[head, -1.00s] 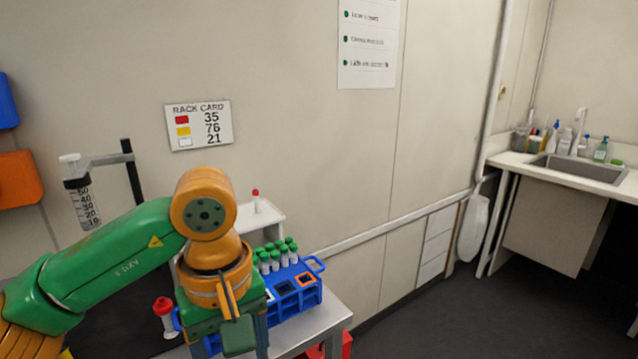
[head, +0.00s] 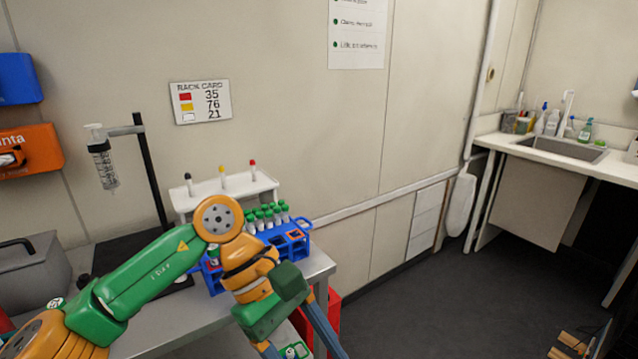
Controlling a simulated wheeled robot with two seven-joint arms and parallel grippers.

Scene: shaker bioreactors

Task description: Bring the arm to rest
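My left arm comes in from the left and bends at an orange elbow in front of the bench. My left gripper (head: 303,345) hangs at the bench's front right edge, pointing down. My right gripper is not seen.
A white stand (head: 262,185) holds three capped tubes. A syringe-like cylinder (head: 103,160) hangs from a black post (head: 150,170) at left. A red bin (head: 328,312) stands below the bench (head: 318,262). Open floor (head: 440,300) lies to the right, before the sink (head: 562,148).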

